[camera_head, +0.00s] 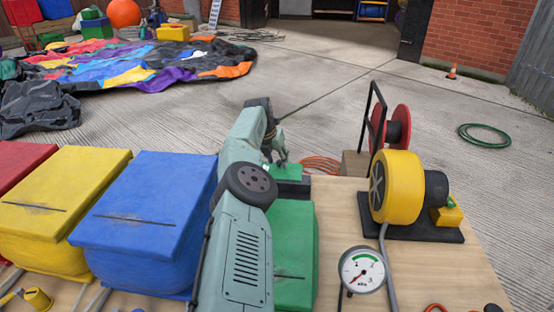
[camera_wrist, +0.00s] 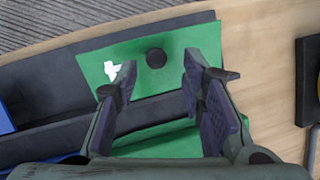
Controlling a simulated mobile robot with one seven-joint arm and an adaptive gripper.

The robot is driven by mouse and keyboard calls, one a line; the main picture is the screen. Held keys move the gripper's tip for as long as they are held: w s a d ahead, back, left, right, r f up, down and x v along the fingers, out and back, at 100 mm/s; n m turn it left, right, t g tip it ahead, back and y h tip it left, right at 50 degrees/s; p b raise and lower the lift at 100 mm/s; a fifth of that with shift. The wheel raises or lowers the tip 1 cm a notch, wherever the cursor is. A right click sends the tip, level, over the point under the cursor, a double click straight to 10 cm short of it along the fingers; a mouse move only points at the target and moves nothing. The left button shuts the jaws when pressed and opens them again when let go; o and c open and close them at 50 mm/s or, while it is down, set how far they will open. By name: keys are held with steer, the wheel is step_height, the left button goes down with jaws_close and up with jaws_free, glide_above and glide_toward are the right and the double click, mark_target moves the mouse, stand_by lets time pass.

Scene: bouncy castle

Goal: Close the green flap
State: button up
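The green flap (camera_wrist: 190,42) lies ahead of my gripper in the wrist view, with a round black knob (camera_wrist: 156,58) and a white mark on it. A dark strip separates it from the green surface nearer my wrist. In the head view the flap (camera_head: 288,171) shows at the far end of the green box (camera_head: 292,247), partly hidden by my arm. My gripper (camera_wrist: 157,88) is open and empty, its two fingers apart on either side of the knob's line. In the head view my gripper (camera_head: 275,153) is over the flap; contact cannot be told.
Blue (camera_head: 150,210), yellow (camera_head: 65,195) and red (camera_head: 18,168) boxes stand left of the green one. A yellow blower (camera_head: 402,187) and a pressure gauge (camera_head: 362,269) stand to the right on the wooden table (camera_head: 440,280). Bare tabletop lies between box and blower.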

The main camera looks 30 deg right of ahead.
steer(key=shift+r, duration=0.15)
steer(key=v, duration=1.1)
steer(key=shift+r, duration=0.35)
steer(key=shift+s+a, duration=0.1)
